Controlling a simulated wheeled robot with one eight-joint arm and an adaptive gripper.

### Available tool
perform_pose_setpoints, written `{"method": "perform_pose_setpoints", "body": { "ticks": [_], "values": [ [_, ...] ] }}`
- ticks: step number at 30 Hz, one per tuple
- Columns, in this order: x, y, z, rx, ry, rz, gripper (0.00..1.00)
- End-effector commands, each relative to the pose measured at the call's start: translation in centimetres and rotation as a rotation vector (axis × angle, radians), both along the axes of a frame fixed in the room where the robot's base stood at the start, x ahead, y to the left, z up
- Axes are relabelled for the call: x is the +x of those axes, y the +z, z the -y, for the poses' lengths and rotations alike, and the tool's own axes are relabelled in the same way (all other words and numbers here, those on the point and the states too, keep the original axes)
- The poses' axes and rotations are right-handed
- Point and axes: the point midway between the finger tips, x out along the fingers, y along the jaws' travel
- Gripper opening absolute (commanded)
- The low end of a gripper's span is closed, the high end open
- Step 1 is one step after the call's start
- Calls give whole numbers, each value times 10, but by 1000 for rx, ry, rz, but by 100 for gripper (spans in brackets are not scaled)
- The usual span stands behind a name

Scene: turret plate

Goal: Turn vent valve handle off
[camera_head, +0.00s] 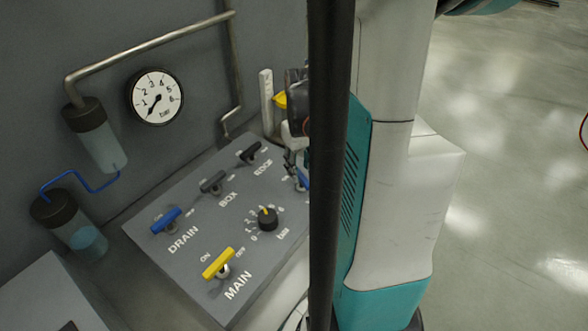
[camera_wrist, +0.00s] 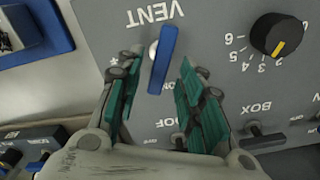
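The vent valve handle (camera_wrist: 164,60) is a blue bar on a silver stem beside the upside-down VENT label in the wrist view. It stands nearly upright in that picture, slightly tilted. My gripper (camera_wrist: 160,62) is open, its green-padded fingers on either side of the handle's lower part, with a gap on both sides. I cannot tell how far above the handle the fingertips are. In the head view the handle (camera_head: 302,180) shows only as a small blue piece, mostly hidden by my arm and a dark post; my gripper (camera_head: 292,158) is partly hidden there too.
The grey panel (camera_head: 190,262) carries a yellow MAIN handle (camera_head: 218,262), a blue DRAIN handle (camera_head: 166,221), dark BOX (camera_head: 213,182) and EDGE (camera_head: 250,152) handles and a black knob (camera_head: 267,219). A gauge (camera_head: 156,96) and pipes are behind. A blue-edged tray (camera_wrist: 62,40) lies beside the panel.

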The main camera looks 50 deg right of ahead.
Motion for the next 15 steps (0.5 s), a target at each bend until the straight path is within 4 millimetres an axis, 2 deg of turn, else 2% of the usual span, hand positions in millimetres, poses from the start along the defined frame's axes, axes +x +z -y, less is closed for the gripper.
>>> {"method": "perform_pose_setpoints", "body": {
  "ticks": [5, 14, 15],
  "values": [
    [0, -14, 0, 0, 0, 0, 35],
    [0, -15, 0, 0, 0, 0, 35],
    [0, -15, 0, 0, 0, 0, 30]
  ]
}}
